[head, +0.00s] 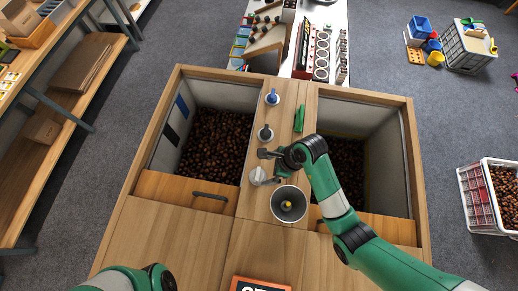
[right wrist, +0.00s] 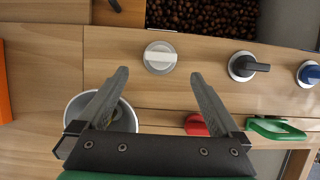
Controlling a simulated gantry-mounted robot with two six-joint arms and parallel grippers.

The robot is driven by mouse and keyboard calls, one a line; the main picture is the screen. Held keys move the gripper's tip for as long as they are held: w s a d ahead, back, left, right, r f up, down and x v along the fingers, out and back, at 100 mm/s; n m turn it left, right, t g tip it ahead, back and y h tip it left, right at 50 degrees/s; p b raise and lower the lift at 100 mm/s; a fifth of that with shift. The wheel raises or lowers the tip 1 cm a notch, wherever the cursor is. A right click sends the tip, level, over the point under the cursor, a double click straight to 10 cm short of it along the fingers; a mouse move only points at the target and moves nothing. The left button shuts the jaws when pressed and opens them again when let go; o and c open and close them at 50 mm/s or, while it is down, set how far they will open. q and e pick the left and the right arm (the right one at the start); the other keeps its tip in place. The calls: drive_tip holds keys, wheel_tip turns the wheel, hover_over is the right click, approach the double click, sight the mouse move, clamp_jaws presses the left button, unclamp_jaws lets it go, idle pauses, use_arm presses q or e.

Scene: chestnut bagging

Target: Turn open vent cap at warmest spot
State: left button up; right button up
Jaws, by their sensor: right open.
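Three round vent caps stand in a row on the wooden strip between the bins: a blue cap (head: 272,97), a black cap (head: 265,133) and a white cap (head: 258,176). In the right wrist view, the white cap (right wrist: 160,57) lies just beyond and between my fingertips, with the black cap (right wrist: 245,66) and blue cap (right wrist: 309,73) to its right. My right gripper (right wrist: 160,76) is open and empty. In the head view it hangs over the strip near the black and white caps. Only part of my left arm shows, at the bottom left; its gripper is out of view.
Chestnuts (head: 215,143) fill the left bin; the right bin's are partly hidden by my arm. A blue patch (head: 182,106) and a black patch (head: 171,134) mark the left bin's wall.

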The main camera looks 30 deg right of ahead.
sight(259, 174)
drive_tip(key=b+x, duration=0.1)
drive_tip(key=x, duration=0.6)
drive_tip(key=shift+w+a+f, duration=0.15)
drive_tip(key=shift+a+f, duration=0.05)
drive_tip(key=shift+f, duration=0.15)
drive_tip(key=c, duration=1.4)
